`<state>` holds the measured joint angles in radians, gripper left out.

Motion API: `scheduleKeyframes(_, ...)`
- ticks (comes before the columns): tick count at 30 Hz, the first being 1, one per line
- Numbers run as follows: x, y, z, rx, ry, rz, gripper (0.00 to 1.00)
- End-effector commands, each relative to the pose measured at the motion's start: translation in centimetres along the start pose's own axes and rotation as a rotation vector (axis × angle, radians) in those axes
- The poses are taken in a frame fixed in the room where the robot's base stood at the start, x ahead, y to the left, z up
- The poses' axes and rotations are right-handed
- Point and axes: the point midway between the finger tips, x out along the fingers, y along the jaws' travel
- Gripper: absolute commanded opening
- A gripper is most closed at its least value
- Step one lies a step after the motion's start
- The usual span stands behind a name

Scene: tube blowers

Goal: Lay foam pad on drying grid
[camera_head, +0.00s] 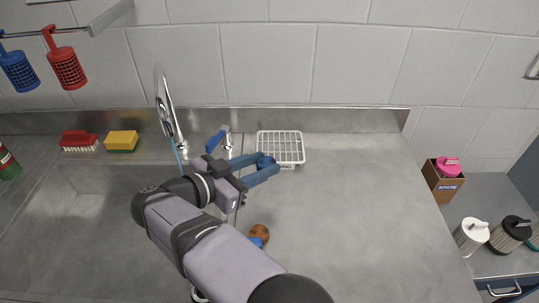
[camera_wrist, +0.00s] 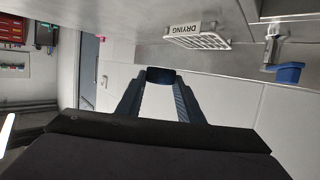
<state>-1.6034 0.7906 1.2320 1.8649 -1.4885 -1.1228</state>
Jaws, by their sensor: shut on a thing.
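My gripper (camera_head: 266,170) reaches out over the counter just in front of the drying grid, with its blue fingers pointing right. It is shut on a small dark blue piece, seemingly the foam pad (camera_wrist: 160,75), which sits between the fingertips in the wrist view. In the head view the pad is hard to tell from the blue fingers. The white wire drying grid (camera_head: 281,146) stands on the steel counter by the back wall. It also shows in the wrist view (camera_wrist: 203,40), with a "DRYING" label. The held piece looks apart from the grid.
A tap (camera_head: 168,108) and a blue-handled valve (camera_head: 216,140) stand left of the grid. A brown round item (camera_head: 259,231) with a blue part lies nearer. A red brush (camera_head: 78,140) and yellow sponge (camera_head: 122,140) are far left. The counter right of the grid is clear.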

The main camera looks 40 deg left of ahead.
Motion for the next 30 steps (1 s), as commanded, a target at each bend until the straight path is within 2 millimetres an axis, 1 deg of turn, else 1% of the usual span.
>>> scheduleKeyframes(1,0.7,0.4,-0.7,0.006,0.000,0.016,0.10)
scheduleKeyframes(5,2.9,1.6,-2.6,0.022,0.000,0.066,0.10)
scheduleKeyframes(8,5.2,3.0,-4.6,0.038,0.000,0.117,0.10)
scheduleKeyframes(11,7.6,4.9,-6.7,0.056,0.000,0.176,0.10)
scheduleKeyframes(15,10.9,8.1,-9.4,0.078,0.001,0.250,0.10)
scheduleKeyframes(18,13.0,9.9,-11.9,0.088,0.001,0.274,0.10)
scheduleKeyframes(21,15.2,11.1,-14.6,0.086,0.001,0.263,0.10)
scheduleKeyframes(23,16.6,11.2,-16.2,0.074,0.001,0.228,0.10)
scheduleKeyframes(26,18.2,10.3,-18.0,0.047,0.001,0.143,0.10)
scheduleKeyframes(30,19.2,7.8,-18.8,0.001,0.000,0.001,0.10)
